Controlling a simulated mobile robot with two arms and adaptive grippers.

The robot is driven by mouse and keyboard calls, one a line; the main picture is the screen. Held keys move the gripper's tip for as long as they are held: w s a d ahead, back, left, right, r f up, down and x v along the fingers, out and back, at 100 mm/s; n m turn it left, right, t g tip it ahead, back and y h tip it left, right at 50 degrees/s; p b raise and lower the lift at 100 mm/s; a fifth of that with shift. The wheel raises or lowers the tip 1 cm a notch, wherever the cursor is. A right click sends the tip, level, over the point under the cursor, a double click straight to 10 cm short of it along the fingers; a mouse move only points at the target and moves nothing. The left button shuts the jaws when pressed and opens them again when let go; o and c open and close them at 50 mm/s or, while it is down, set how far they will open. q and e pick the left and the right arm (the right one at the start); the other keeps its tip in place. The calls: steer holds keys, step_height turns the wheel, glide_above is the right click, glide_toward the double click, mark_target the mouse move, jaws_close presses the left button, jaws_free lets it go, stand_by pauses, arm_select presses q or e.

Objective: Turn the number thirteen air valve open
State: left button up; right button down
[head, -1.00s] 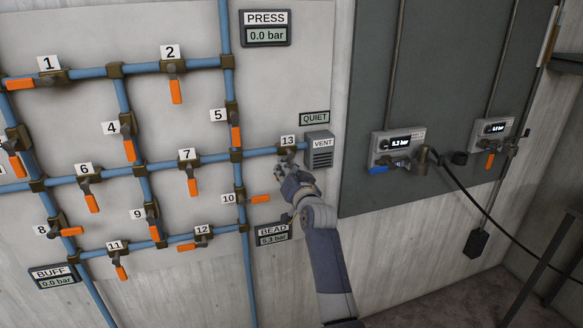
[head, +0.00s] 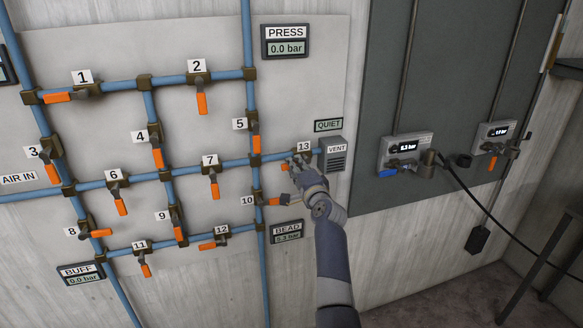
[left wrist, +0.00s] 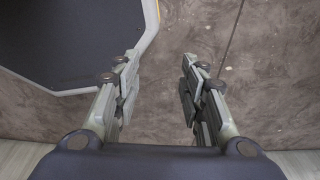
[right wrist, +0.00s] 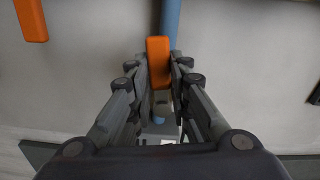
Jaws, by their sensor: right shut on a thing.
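The number thirteen air valve sits on the blue pipe just left of the grey VENT box (head: 335,155), under the label 13 (head: 304,147). My right gripper (head: 290,166) covers most of this valve. It is shut on the valve's orange handle (right wrist: 158,62), which stands between its fingers in the right wrist view. There the handle runs roughly in line with a blue pipe (right wrist: 171,17) behind it. A bit of the orange handle shows left of the fingers in the head view. My left gripper (left wrist: 158,88) is open and empty above the floor.
Valve 10's orange handle (head: 273,201) is close below my right gripper. Several other orange-handled valves sit on the pipe grid to the left. The PRESS gauge (head: 286,48) reads 0.0 bar. A dark panel (head: 400,185) with two regulators is at the right.

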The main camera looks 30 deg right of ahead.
arm_select(q)
steer(key=shift+s+d+r+p, duration=0.15)
steer(key=shift+d+r+p, duration=0.4)
steer(key=shift+r, duration=0.25)
arm_select(e)
steer(key=shift+r+m, duration=0.4)
steer(key=shift+m, duration=0.6)
arm_select(q)
steer(key=shift+a, duration=0.2)
arm_select(e)
steer(key=c, duration=1.5)
jaws_free()
arm_select(q)
steer(key=shift+a, duration=0.1)
arm_select(e)
steer(key=v, duration=1.2)
steer(key=shift+f, duration=0.1)
steer(key=shift+d, duration=0.1)
